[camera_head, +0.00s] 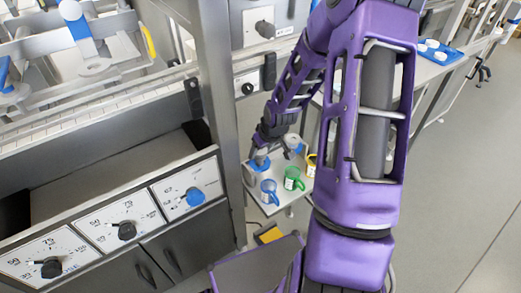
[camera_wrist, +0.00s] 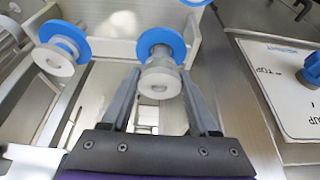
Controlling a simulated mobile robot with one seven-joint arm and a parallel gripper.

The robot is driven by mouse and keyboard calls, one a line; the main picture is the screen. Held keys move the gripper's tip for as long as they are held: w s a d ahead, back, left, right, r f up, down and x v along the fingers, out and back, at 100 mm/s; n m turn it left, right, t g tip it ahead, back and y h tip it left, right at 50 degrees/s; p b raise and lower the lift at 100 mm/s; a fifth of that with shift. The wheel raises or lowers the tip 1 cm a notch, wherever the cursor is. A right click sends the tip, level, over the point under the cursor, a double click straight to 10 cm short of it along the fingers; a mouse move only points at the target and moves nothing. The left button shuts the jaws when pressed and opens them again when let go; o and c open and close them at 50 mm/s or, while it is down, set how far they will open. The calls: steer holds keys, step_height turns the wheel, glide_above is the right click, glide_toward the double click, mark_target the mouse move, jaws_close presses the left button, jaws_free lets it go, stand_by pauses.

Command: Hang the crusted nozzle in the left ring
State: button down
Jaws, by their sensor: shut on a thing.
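My gripper (camera_wrist: 160,74) has its two fingers on either side of a nozzle with a pale cylindrical end (camera_wrist: 160,84) and a blue round flange, and is shut on it. A crust on it cannot be made out. In the head view my gripper (camera_head: 259,153) is low beside the metal post, with a blue round part (camera_head: 259,164) just under it. A second nozzle with a blue flange (camera_wrist: 58,50) is at the upper left of the wrist view, apart from my fingers. I cannot identify the left ring in either view.
A blue jug (camera_head: 269,190), a green jug (camera_head: 292,178) and a partly hidden yellow one (camera_head: 311,164) stand on a small shelf close to my gripper. A panel with a blue knob (camera_wrist: 313,68) is at the right. The metal post (camera_head: 220,110) stands left of my arm.

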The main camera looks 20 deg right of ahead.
steer(key=shift+f+b, duration=0.45)
steer(key=shift+f, duration=0.6)
steer(key=shift+c, duration=0.3)
jaws_free()
steer(key=shift+o, duration=0.3)
steer(key=shift+r, duration=0.15)
steer(key=shift+r+p, duration=3.05)
steer(key=shift+r, duration=0.35)
